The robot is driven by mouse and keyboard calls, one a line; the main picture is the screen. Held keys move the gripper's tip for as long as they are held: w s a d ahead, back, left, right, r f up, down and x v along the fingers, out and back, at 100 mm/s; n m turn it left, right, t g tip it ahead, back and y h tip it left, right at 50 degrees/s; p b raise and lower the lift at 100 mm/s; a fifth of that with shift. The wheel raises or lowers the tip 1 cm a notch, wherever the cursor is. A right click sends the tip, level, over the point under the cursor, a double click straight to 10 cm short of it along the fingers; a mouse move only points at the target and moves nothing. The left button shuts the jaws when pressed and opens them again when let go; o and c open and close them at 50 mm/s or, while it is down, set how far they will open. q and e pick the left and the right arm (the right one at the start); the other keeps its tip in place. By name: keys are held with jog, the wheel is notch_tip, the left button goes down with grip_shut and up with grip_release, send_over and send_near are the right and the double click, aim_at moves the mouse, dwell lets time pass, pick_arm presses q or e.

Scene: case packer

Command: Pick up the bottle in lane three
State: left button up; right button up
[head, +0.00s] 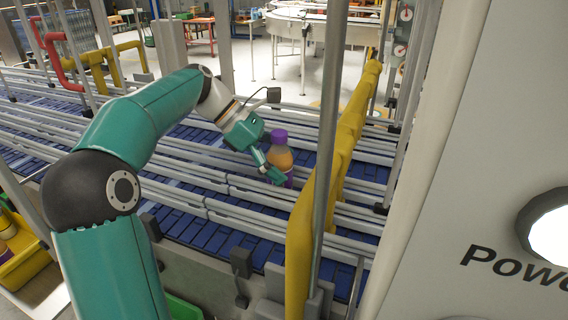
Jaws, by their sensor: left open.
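A bottle (281,157) with a purple cap and an orange and purple body stands upright on the blue conveyor (205,231), between metal guide rails. I cannot tell for certain which lane it is in. My left gripper (269,165) is open and sits close against the bottle's left side, with a finger reaching low across its front. I cannot tell whether the fingers touch it. The bottle's lower part is partly hidden by the finger and the rails. My right gripper is not in view.
Yellow guard bars (344,150) and an upright metal post (327,130) stand just right of the bottle. A large grey panel (480,170) fills the right side. A yellow bin (24,252) is at lower left. Long rails separate the lanes.

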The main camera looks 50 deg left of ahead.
pick_arm(q)
jog(key=shift+a, duration=0.1)
jog(key=shift+s+a+r, duration=0.15)
jog(key=shift+r, duration=0.15)
jog(key=v, duration=1.1)
jog(key=shift+s, duration=0.1)
jog(key=shift+f, duration=0.1)
